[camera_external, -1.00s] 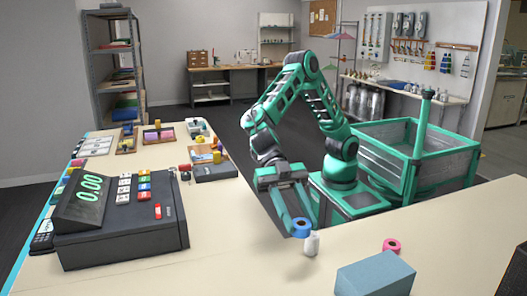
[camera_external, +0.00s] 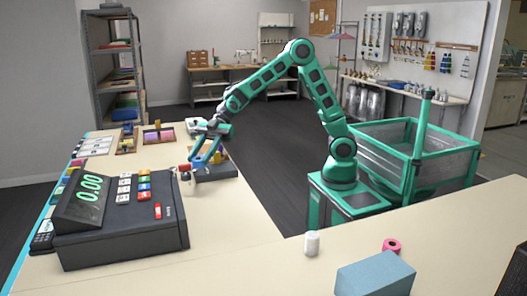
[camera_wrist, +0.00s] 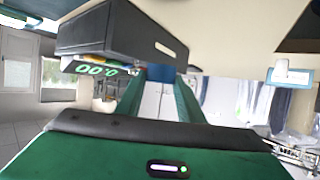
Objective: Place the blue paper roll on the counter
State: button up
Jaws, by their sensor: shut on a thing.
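My gripper (camera_external: 207,150) is over the far left part of the counter (camera_external: 240,228), behind the cash register. It is shut on the blue paper roll, which shows as a blue patch (camera_wrist: 160,73) between the green fingers in the wrist view. In the external view the roll is small and partly covered by the fingers. I cannot tell whether it touches the counter. A white roll (camera_external: 312,243) stands upright on the near counter, and a pink roll (camera_external: 391,246) lies to its right.
The black cash register (camera_external: 120,225) stands close to the gripper; it also shows in the wrist view (camera_wrist: 130,32). A dark box (camera_external: 215,172) and small items crowd the counter there. A blue-grey block (camera_external: 375,275) sits at the near right. The counter right of the register is clear.

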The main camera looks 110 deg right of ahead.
jog(key=s+d+m+t+h, duration=0.25)
jog(key=s+d, duration=0.25)
jog(key=d, duration=0.8)
jog(key=s+d+m+t+h, duration=0.1)
jog(key=s+d+m+h, duration=0.3)
jog(key=d, duration=0.9)
jog(key=s+d+m+t+h, duration=0.2)
jog(key=s+d, duration=0.4)
jog(key=d, duration=0.8)
jog(key=shift+y, duration=0.25)
jog(key=d+f, duration=0.2)
jog(key=d, duration=0.1)
jog(key=d+f, duration=0.2)
jog(key=d, duration=0.2)
jog(key=d+f, duration=0.3)
jog(key=d, duration=0.1)
jog(key=shift+w+d, duration=0.15)
jog(key=shift+w, duration=0.15)
jog(key=shift+f, duration=2.05)
jog(key=shift+n+g, duration=0.25)
jog(key=shift+f, duration=0.1)
jog(key=o, duration=1)
